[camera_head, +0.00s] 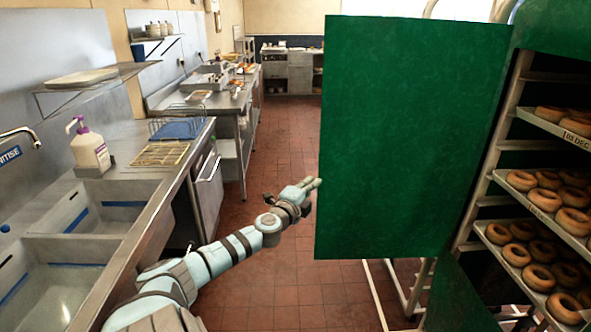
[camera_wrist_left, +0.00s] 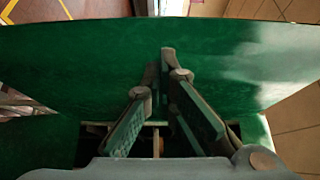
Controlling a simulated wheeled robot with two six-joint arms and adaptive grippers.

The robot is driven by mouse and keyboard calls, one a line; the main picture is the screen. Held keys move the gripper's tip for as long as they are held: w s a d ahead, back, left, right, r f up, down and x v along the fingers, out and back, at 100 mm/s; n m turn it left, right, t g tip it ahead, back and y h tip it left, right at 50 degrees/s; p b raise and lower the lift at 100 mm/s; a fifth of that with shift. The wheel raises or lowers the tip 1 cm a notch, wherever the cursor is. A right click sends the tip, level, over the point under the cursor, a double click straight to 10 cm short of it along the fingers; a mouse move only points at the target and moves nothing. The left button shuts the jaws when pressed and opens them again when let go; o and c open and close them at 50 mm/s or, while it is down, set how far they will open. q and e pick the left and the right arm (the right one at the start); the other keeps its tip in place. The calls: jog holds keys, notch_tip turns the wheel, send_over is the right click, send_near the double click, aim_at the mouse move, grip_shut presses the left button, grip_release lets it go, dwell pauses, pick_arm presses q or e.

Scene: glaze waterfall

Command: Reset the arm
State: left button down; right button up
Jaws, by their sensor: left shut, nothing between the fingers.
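My left arm reaches in from the lower left in the head view. Its gripper (camera_head: 314,183) is shut and empty, at the left edge of a large green panel (camera_head: 410,130). In the left wrist view my gripper's fingers (camera_wrist_left: 166,60) are together in front of the green surface (camera_wrist_left: 90,60). I cannot tell whether they touch it. My right gripper is not in view.
A rack with trays of doughnuts (camera_head: 545,198) stands at the right, beside the green panel. At the left are a steel sink (camera_head: 85,250), a pump bottle (camera_head: 88,148) and a counter with a blue rack (camera_head: 180,129). The tiled floor (camera_head: 285,135) between is clear.

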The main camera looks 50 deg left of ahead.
pick_arm(q)
jog(key=v, duration=0.2)
jog(key=a+v, duration=0.1)
jog(key=v, duration=0.1)
jog(key=shift+s+d+f, duration=0.1)
jog(key=shift+s+d, duration=0.05)
jog(key=shift+s, duration=0.25)
jog(key=shift+w, duration=0.1)
